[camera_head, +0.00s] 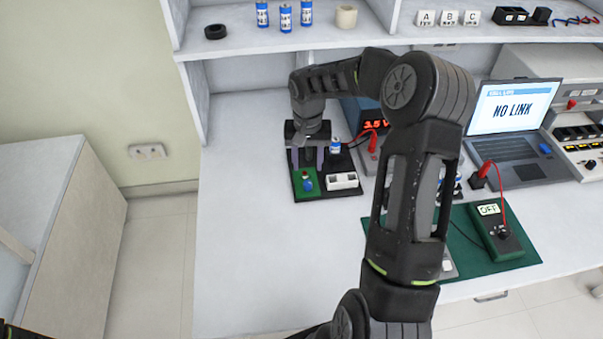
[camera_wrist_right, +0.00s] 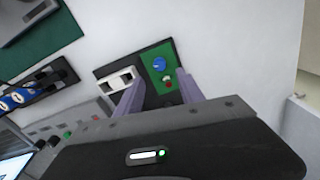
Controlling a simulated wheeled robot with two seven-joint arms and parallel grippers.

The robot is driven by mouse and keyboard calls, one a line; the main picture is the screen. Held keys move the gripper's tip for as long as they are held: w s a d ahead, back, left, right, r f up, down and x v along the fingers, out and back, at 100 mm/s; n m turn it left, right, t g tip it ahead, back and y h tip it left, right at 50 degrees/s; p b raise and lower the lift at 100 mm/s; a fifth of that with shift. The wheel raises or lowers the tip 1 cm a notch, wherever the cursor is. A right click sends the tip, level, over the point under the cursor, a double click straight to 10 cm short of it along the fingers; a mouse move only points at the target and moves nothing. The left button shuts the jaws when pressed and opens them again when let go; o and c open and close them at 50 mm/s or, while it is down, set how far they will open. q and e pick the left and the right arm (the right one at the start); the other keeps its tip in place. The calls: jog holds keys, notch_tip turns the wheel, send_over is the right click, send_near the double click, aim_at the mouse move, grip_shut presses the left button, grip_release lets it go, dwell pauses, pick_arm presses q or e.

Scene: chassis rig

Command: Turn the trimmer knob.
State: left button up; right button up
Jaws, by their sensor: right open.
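The trimmer knob is probably the blue round part (camera_head: 308,184) on a small green board (camera_head: 300,194), which sits on a black base (camera_head: 345,185) on the white bench. The blue knob also shows in the right wrist view (camera_wrist_right: 159,64), just beyond my fingers. My right gripper (camera_head: 307,157) points down at the board from behind. In the wrist view its two purple-grey fingers (camera_wrist_right: 161,84) are apart, with nothing held between them. Contact with the knob cannot be told. My left gripper is out of view.
A white block with openings (camera_head: 343,181) and a blue cell (camera_head: 335,145) stand right of the board. The bench left of the board is clear.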

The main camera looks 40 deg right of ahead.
aim_at(308, 182)
jog(key=shift+s, duration=0.1)
jog(key=shift+f+p, duration=0.75)
jog(key=shift+f, duration=3.15)
jog(key=shift+c, duration=0.3)
grip_shut()
